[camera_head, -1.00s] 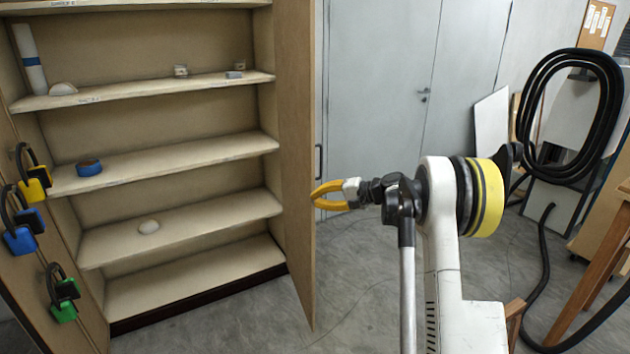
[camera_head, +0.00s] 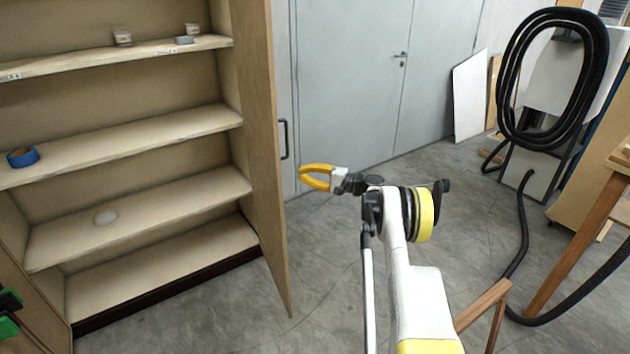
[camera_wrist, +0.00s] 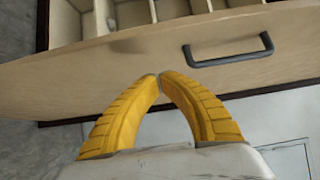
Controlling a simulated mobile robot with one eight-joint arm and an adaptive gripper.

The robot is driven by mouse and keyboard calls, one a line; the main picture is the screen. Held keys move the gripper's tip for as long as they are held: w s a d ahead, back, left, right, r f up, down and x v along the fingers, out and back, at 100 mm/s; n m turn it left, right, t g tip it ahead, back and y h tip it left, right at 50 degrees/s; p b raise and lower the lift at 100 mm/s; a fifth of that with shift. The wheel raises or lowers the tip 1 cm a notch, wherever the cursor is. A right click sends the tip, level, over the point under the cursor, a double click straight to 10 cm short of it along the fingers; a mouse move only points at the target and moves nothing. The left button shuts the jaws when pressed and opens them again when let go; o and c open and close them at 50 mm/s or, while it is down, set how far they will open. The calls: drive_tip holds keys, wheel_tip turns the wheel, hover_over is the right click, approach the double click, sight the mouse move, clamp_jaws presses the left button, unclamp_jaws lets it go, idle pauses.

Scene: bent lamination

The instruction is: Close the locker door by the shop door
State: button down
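The locker (camera_head: 125,140) is a pale wooden cabinet with shelves, standing at the left. Its right-hand door (camera_head: 268,150), the one by the grey shop door (camera_head: 350,80), stands wide open. A dark bar handle (camera_head: 283,140) is on this door's outer side. My gripper (camera_head: 303,174) has yellow fingers and is to the right of the door, on its outer side. In the wrist view, the door panel (camera_wrist: 110,75) and handle (camera_wrist: 230,57) appear beyond the fingertips (camera_wrist: 161,76). The fingertips meet with nothing between them. I cannot tell whether they touch the panel.
A coiled black hose (camera_head: 553,75) hangs at the right and trails down onto the floor. A wooden bench leg (camera_head: 570,260) stands at the right. The grey floor (camera_head: 330,230) before the shop door is clear.

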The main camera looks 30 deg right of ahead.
drive_tip(key=shift+w+a+b, duration=0.3)
drive_tip(key=shift+w+a, duration=0.1)
drive_tip(key=shift+a, duration=0.45)
drive_tip(key=shift+w+a+b, duration=0.25)
drive_tip(key=shift+w+a, duration=0.1)
drive_tip(key=shift+a, duration=0.5)
drive_tip(key=shift+w+a+b, duration=0.3)
drive_tip(key=shift+w+a, duration=0.1)
drive_tip(key=shift+a, duration=0.45)
